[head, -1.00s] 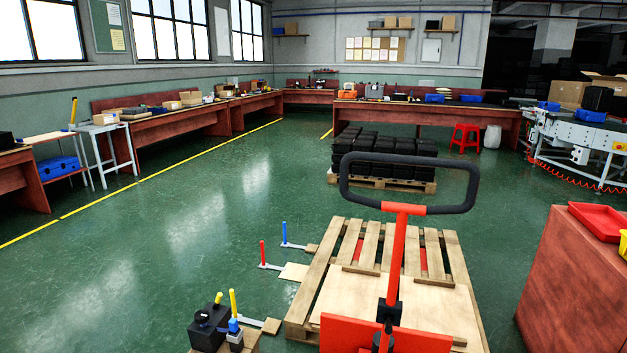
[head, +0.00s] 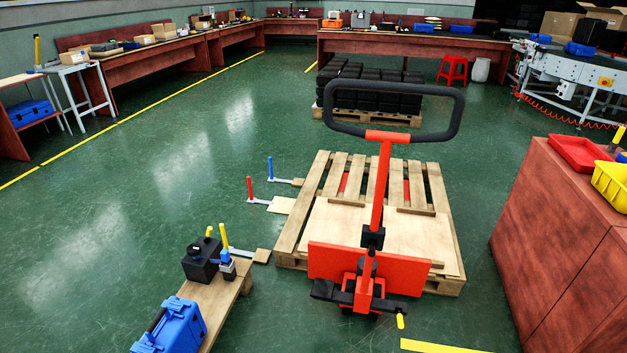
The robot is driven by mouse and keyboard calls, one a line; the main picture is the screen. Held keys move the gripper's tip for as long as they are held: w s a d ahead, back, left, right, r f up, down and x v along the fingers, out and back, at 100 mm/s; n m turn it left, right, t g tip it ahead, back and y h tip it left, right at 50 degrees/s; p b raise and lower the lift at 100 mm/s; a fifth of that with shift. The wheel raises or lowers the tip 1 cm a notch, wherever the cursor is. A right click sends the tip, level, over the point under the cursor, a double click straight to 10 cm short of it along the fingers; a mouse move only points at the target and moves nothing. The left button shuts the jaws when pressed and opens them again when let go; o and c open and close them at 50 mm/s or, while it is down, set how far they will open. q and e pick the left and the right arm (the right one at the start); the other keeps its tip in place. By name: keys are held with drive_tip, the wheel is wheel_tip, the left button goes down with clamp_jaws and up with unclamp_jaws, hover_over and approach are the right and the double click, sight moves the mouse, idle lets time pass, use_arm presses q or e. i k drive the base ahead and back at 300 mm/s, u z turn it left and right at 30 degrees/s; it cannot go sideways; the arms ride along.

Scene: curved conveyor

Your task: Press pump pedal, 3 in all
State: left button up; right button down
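A red pallet jack (head: 376,205) with a black loop handle (head: 330,131) stands at a wooden pallet (head: 440,190). At its base, a black pedal-like arm (head: 325,291) sticks out to the left, and a small yellow-tipped lever (head: 400,321) sticks out at the lower right. I cannot tell for certain which of these is the pump pedal. Neither of my grippers is in view.
A wooden bench (head: 215,300) at lower left carries a blue case (head: 172,328) and a black box (head: 200,260). A red cabinet (head: 560,240) with red and yellow trays stands at right. Red and blue posts stand left of the pallet. Green floor at left is clear.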

sight(321, 288)
drive_tip(key=z, duration=0.05)
drive_tip(key=i, duration=1.15)
drive_tip(key=u, duration=0.55)
